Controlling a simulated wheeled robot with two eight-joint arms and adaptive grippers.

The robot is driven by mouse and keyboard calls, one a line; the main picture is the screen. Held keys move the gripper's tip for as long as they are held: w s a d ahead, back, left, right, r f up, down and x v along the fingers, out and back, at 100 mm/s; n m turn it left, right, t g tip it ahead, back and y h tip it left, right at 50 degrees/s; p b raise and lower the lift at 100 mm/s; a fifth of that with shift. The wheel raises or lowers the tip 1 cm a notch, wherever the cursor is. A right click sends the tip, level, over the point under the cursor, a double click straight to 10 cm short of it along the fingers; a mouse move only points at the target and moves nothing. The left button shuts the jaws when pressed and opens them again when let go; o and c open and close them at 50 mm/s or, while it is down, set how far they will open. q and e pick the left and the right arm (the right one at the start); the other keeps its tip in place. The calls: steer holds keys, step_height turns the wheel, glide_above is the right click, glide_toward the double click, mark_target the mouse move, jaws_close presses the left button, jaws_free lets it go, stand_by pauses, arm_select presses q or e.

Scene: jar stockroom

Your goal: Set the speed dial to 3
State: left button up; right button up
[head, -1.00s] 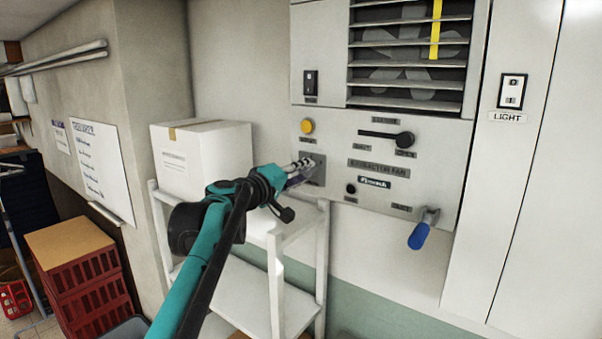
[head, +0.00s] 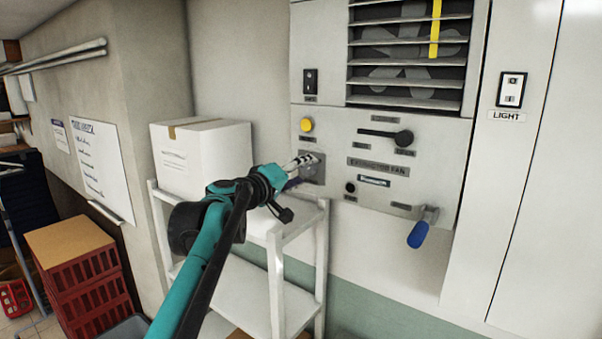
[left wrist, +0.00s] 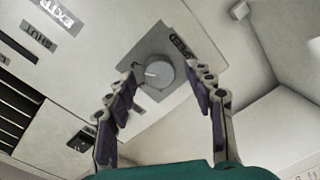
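The speed dial (left wrist: 158,74) is a round grey knob with a pale pointer line, on a square grey plate (left wrist: 150,50) in the left wrist view. In the head view my left gripper (head: 308,161) reaches the plate (head: 318,177) and hides the dial. My right gripper is not in view.
The extractor fan panel (head: 430,150) also carries a yellow button (head: 306,125), a black lever (head: 403,138) and a blue-handled lever (head: 419,234). A white shelf (head: 285,228) with a white box (head: 205,155) stands below and left of the dial.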

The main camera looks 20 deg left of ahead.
arm_select(q)
steer(key=v, duration=1.2)
steer(key=shift+f, duration=0.1)
steer(key=s+d+f+m+g+b, duration=0.25)
steer(key=f+b, duration=0.25)
steer(key=f, duration=0.7)
steer(key=s+d+f+m+g+b, duration=0.1)
steer(key=s+d+f+b, duration=0.4)
steer(key=f, duration=0.7)
steer(key=s+d+f+m+g+b, duration=0.1)
steer(key=s+d+f+g+b, duration=0.1)
steer(key=f+b, duration=0.65)
steer(key=s+a+f+m+g+y+b, duration=0.1)
steer(key=s+f+b, duration=0.4)
steer(key=f, duration=0.8)
steer(key=s+f+m+g+y+b, duration=0.1)
steer(key=s+f+b, duration=0.3)
steer(key=f, duration=1)
steer(key=s+a+f+m+g+y+b, duration=0.1)
steer(key=s+f+b, duration=0.4)
steer(key=f, duration=0.9)
steer(key=g+y, duration=0.1)
steer(key=y, duration=0.1)
steer(key=shift+s+a+f+y+b, duration=0.15)
steer(key=shift+s+a+y+b, duration=0.15)
steer(key=shift+a+b, duration=0.05)
